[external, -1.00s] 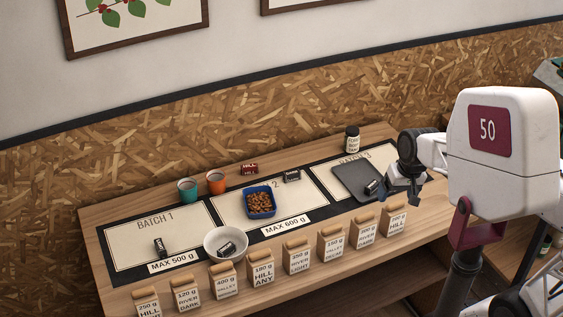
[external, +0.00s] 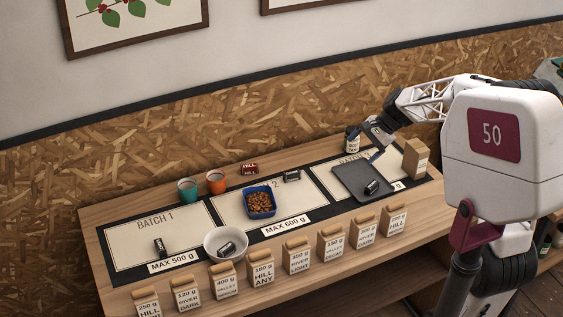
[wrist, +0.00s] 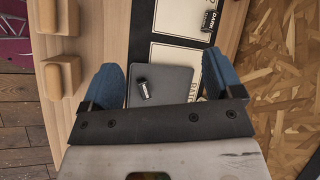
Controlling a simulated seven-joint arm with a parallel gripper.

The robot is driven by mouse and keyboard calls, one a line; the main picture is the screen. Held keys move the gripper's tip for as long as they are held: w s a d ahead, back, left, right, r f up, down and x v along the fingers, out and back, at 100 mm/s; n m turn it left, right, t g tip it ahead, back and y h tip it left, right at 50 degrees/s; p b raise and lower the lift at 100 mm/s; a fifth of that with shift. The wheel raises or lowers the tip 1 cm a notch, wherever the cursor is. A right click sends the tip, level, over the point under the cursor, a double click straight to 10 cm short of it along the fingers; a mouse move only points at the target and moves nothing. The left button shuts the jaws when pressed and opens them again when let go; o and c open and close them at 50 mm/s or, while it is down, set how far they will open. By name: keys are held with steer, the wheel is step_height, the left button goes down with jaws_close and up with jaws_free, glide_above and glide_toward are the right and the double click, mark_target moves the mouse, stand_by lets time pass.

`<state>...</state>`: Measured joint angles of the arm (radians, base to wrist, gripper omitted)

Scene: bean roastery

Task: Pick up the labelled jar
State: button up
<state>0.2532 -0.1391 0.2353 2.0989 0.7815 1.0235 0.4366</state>
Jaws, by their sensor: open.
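The labelled jar (external: 352,143), with a dark lid and a pale label, stands at the back of the counter near the BATCH 3 panel. In the external view my gripper (external: 372,145) is just to its right, above the back of that panel, and partly overlaps it in the picture. I cannot tell whether they touch. My gripper is open, with its blue fingertips apart and nothing between them in the wrist view (wrist: 160,80). I cannot make out the jar in the wrist view; a finger may hide it.
A dark grey tray (external: 350,184) with a small black block (external: 371,188) lies on BATCH 3. A brown box (external: 416,158) stands at its right. Several labelled bags line the front edge. A blue bowl of beans (external: 272,205), white bowl (external: 211,236) and two cups stand further left.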

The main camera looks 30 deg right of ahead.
steer(key=w+d+f+m+t+y, duration=0.1)
steer(key=w+d+f+m, duration=0.3)
steer(key=w, duration=0.3)
steer(key=w+d+f+m+t+y, duration=0.1)
steer(key=w+d+f+m+t, duration=0.15)
steer(key=w+d, duration=0.4)
steer(key=m+t+y, duration=0.1)
steer(key=m+t, duration=0.2)
steer(key=m, duration=0.4)
glide_toward(353, 129)
steer(key=f+x, duration=0.1)
steer(key=x, duration=0.2)
steer(key=shift+s+d+r, duration=0.15)
steer(key=shift+s+r, duration=0.15)
steer(key=shift+x, duration=1.3)
steer(key=shift+x, duration=2.65)
steer(key=c, duration=1.1)
